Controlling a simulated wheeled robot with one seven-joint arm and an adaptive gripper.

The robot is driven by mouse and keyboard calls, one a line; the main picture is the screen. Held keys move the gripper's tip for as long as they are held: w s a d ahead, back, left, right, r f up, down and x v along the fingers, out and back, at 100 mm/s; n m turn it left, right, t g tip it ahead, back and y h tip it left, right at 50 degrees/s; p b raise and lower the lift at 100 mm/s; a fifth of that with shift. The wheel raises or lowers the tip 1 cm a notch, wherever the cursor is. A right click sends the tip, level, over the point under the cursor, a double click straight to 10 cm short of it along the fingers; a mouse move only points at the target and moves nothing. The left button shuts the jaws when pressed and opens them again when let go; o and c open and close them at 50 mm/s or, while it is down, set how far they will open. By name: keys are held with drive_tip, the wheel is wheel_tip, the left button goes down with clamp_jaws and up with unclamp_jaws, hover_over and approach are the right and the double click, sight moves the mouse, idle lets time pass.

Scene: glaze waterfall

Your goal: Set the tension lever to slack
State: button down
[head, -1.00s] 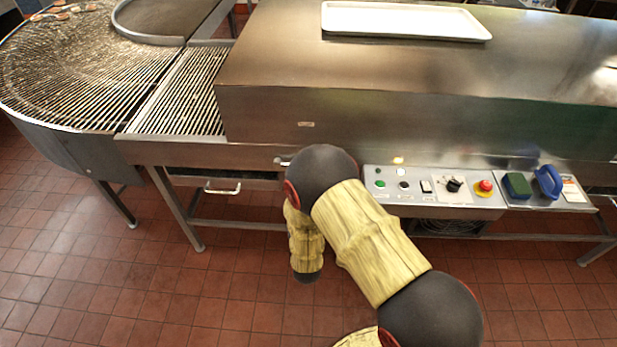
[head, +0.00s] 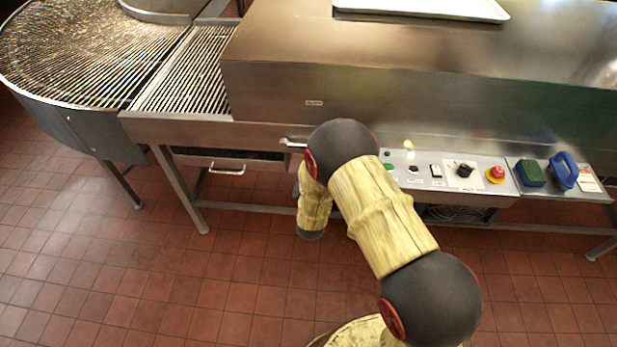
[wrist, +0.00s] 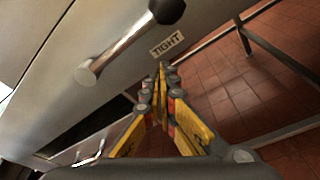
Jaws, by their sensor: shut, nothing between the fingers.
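The tension lever (wrist: 125,47) is a metal bar with a dark knob at one end, on the machine's front panel in the wrist view. A "TIGHT" label (wrist: 167,44) is on the panel close to the knob end. Part of the lever (head: 291,143) shows in the head view, left of my arm's dark joint; the rest is hidden. My gripper (wrist: 162,68) is shut and empty, with its fingertips just below the label and beside the lever, apparently apart from it. In the head view my gripper is hidden behind my arm.
A control panel (head: 435,188) with buttons, a black knob (head: 465,170) and a red stop button (head: 496,173) lies right of my arm. A drawer handle (head: 227,170) sticks out at left. The tiled floor (head: 150,270) in front is clear.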

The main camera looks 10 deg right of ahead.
drive_tip(key=shift+w+d+r+b, duration=0.15)
drive_tip(key=shift+d+r+b, duration=0.25)
drive_tip(key=shift+d+r, duration=0.3)
drive_tip(key=shift+w+d+r+b, duration=0.15)
drive_tip(key=shift+d+r+b, duration=0.3)
drive_tip(key=shift+r, duration=0.35)
